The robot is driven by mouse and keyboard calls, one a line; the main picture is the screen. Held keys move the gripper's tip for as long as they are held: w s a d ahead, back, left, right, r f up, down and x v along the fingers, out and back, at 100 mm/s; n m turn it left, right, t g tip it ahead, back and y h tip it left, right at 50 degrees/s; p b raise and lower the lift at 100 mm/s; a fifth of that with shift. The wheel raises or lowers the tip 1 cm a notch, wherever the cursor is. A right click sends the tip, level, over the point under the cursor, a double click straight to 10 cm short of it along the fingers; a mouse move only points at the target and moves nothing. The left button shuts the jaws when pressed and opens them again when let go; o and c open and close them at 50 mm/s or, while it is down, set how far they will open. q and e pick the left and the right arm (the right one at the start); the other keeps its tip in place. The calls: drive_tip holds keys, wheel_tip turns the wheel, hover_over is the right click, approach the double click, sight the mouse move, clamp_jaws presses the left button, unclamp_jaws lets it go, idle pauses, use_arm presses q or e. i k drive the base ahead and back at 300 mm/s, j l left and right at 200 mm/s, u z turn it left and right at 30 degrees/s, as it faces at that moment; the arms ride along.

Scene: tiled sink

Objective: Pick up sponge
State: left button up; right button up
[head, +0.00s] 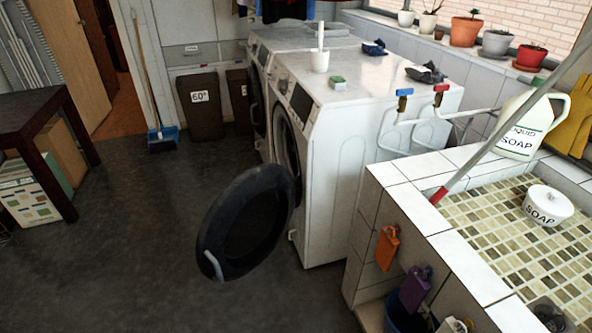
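A small sponge (338,84), green on top with a pale side, lies flat on top of the front white washing machine (390,85), near its front left part. A white brush holder (320,57) with an upright handle stands just behind and to the left of the sponge. Nothing covers the sponge. Neither of my grippers shows in the head view.
The washing machine's round dark door (247,222) hangs open into the floor area. Dark cloths (427,74) lie on the machine top. A tiled sink (490,235) with a soap bottle (530,125) stands at right.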

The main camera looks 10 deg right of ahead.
sight(338, 83)
drive_tip(key=i+j+u, duration=0.2)
drive_tip(key=i+u, duration=0.3)
drive_tip(key=i+j+u, duration=0.2)
drive_tip(key=u, duration=0.15)
drive_tip(key=i+j+u, duration=0.15)
drive_tip(key=i+u, duration=0.55)
drive_tip(key=i+j, duration=0.1)
drive_tip(key=i, duration=0.3)
drive_tip(key=i+j+z, duration=0.1)
drive_tip(key=i, duration=0.3)
drive_tip(key=i+j+z, duration=0.1)
drive_tip(key=i, duration=0.25)
drive_tip(key=i+l+z, duration=0.1)
drive_tip(key=i+z, duration=0.45)
drive_tip(key=z, duration=0.25)
drive_tip(key=i+j+z, duration=0.1)
drive_tip(key=i+z, duration=0.3)
drive_tip(key=i+j+z, duration=0.15)
drive_tip(key=z, duration=0.25)
